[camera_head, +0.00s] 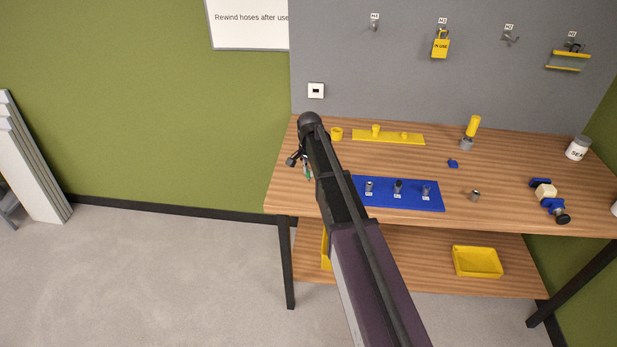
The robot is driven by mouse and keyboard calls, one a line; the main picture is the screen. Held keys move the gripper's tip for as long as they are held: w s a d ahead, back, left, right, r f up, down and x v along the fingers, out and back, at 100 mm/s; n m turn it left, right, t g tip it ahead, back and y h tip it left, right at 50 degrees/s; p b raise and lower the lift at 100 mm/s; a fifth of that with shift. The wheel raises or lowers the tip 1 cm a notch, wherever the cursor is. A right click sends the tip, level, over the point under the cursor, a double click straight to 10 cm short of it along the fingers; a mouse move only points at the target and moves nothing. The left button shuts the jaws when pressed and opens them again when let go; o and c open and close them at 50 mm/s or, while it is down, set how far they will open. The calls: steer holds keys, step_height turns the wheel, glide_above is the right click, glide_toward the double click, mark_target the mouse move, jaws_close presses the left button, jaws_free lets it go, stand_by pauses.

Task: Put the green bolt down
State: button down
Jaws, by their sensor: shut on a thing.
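My gripper (300,165) is at the left end of the wooden workbench (285,190), partly hidden by my own arm. It is shut on the green bolt (308,174), of which only a small green part shows below the fingers. I cannot tell whether the bolt touches the bench top or is held above it.
A blue plate (408,204) with several metal pieces lies right of my arm. Behind it are a yellow board (388,142) and a yellow ring (337,134). A yellow-handled tool (473,126), a metal nut (475,196) and a white jar (578,148) stand farther right.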

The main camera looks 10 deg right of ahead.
steer(key=shift+w+a, duration=0.1)
steer(key=shift+w, duration=0.4)
steer(key=shift+w+f+b, duration=0.15)
steer(key=shift+f+b, duration=1.65)
steer(key=shift+f, duration=0.05)
steer(key=shift+f, duration=0.1)
steer(key=c, duration=0.6)
jaws_free()
step_height(320, 180, up, 12)
steer(key=p, duration=1.2)
